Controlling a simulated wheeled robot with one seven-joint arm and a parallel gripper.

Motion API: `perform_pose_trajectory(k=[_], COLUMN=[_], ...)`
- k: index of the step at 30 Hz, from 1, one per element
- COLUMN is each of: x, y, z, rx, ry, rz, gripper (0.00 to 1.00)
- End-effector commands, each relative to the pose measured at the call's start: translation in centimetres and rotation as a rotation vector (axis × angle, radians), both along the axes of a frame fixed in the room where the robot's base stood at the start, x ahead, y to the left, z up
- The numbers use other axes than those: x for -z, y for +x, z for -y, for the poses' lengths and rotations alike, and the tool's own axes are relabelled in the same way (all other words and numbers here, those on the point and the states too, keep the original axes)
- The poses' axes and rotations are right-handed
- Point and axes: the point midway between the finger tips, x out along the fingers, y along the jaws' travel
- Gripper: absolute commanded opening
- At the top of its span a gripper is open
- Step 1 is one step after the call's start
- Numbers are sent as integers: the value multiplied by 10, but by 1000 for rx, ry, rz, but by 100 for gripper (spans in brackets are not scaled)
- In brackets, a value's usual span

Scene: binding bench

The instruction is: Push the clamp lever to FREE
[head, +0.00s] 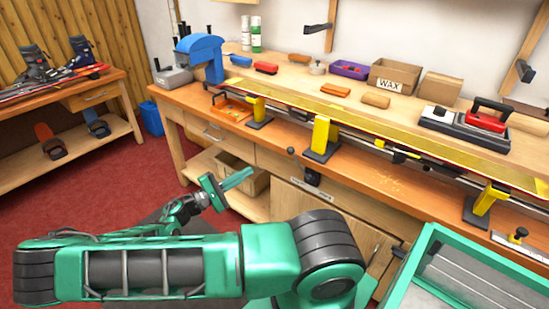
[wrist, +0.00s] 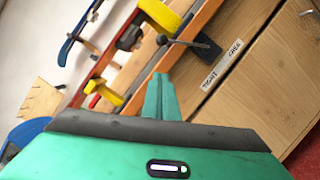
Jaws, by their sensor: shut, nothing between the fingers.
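The clamp lever is a thin dark rod with a ball knob (head: 291,151), fixed to a dark pivot block (head: 312,177) on the bench front. In the head view the rod leans up and left from the pivot. The knob also shows in the wrist view (wrist: 161,39), just beyond my fingertips. A white label (wrist: 222,63) beside the pivot reads TIGHT and FREE. My gripper (head: 248,172) is shut and empty, left of the knob and slightly lower in the head view. In the wrist view its fingertips (wrist: 161,76) point toward the knob, with a gap between.
Yellow vises (head: 321,139) hold a long ski along the bench edge (head: 385,178), close above the lever. Wooden cabinet doors (head: 340,212) lie below it. A green-rimmed bin (head: 415,262) stands at the right. Open red floor (head: 90,185) lies at the left.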

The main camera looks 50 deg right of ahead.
Motion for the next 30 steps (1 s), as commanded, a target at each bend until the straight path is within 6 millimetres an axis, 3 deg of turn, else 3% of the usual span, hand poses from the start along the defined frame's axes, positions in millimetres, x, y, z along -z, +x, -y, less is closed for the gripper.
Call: perform_pose_trajectory(k=[16,30], x=[-2,-14], y=[0,-16], z=[7,86], rx=[-6,-3], ry=[-10,-10], rz=[-4,-3], gripper=[0,0])
